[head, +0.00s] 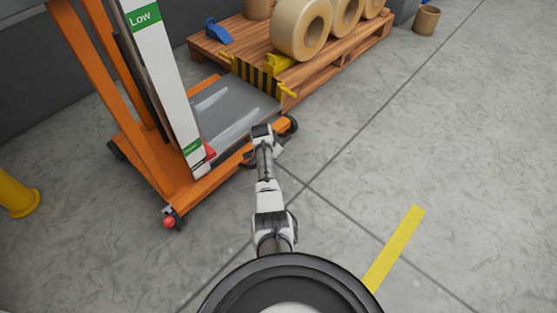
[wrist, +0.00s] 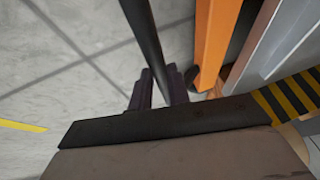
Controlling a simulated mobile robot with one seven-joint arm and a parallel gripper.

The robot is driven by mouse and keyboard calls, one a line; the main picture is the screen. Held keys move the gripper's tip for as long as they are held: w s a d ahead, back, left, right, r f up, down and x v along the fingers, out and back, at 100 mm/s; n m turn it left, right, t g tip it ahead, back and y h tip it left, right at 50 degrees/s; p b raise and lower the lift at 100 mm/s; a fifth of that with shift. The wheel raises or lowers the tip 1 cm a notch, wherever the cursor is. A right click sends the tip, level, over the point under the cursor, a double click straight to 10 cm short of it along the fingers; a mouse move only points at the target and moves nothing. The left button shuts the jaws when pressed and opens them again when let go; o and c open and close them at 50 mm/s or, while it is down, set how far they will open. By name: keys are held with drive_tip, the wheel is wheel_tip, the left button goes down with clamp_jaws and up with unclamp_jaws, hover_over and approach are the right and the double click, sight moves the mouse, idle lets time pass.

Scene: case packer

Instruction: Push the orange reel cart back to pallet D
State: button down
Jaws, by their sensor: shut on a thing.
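The orange reel cart (head: 150,160) stands upright at the left in the head view, with a white mast panel marked "Low" and a grey platform. Its orange leg (wrist: 215,40) also shows in the wrist view. My gripper (head: 264,135) is beside the cart's near right side. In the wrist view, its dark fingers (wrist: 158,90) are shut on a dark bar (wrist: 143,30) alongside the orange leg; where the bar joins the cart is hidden. A wooden pallet (head: 345,48) with large tan reels stands behind the platform. I see no letter on it.
A black-and-yellow striped edge (head: 255,78) lies between platform and pallet. A blue item (head: 218,32) sits on the pallet. A yellow post (head: 17,195) stands at far left. A yellow floor line (head: 395,248) lies at right; the floor there is clear.

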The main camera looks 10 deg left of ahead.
drive_tip(key=shift+w+a+b, duration=0.6)
drive_tip(key=shift+a, duration=0.3)
drive_tip(key=shift+w+a+b, duration=0.6)
drive_tip(key=shift+a, duration=0.25)
drive_tip(key=shift+r, duration=0.1)
drive_tip(key=c, duration=1.3)
unclamp_jaws()
drive_tip(key=shift+a, duration=0.15)
drive_tip(key=p+v, duration=0.6)
drive_tip(key=v, duration=0.7)
drive_tip(key=shift+s+r, duration=0.1)
drive_tip(key=shift+r, duration=0.2)
drive_tip(key=shift+p, duration=0.3)
